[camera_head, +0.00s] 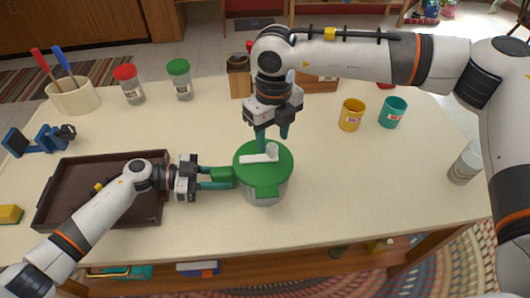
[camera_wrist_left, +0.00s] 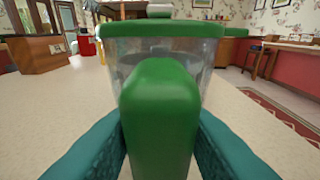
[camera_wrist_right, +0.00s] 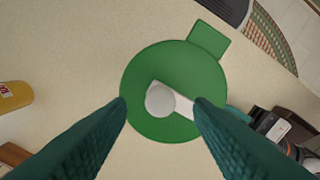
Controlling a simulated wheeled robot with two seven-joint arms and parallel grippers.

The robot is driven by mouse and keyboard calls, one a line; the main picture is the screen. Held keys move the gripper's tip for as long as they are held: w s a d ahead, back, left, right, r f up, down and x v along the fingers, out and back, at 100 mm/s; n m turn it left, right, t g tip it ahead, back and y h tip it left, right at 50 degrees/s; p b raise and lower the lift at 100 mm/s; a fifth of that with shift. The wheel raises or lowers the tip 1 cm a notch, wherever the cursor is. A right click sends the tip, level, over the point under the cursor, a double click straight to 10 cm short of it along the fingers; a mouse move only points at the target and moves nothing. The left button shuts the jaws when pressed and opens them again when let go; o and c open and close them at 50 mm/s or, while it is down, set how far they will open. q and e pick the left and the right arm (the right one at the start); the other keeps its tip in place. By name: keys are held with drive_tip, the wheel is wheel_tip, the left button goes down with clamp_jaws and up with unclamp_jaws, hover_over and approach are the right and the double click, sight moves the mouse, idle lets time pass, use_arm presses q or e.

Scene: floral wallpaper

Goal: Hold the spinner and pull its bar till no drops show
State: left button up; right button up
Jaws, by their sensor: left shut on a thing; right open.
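The spinner is a clear bowl with a green lid (camera_head: 278,158) near the front middle of the table; the lid also fills the middle of the right wrist view (camera_wrist_right: 150,65). A white bar (camera_head: 258,157) with a round knob (camera_wrist_right: 159,99) lies across the lid. My left gripper (camera_head: 222,178) is shut on the green side handle (camera_wrist_left: 160,110), on the spinner's left. My right gripper (camera_head: 272,138) is open above the lid, pointing down, its fingertips on either side of the knob in the right wrist view. The bowl wall (camera_wrist_left: 115,60) shows partly behind the handle; I cannot make out drops.
A brown tray (camera_head: 58,188) lies at left under my left arm. Shakers with red (camera_head: 133,90) and green (camera_head: 180,85) lids stand behind. Yellow (camera_head: 351,115) and teal (camera_head: 392,112) cups and a white bottle (camera_head: 465,163) stand right.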

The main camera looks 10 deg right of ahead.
sight(272, 146)
drive_tip(key=shift+f, duration=1.55)
drive_tip(key=c, duration=0.9)
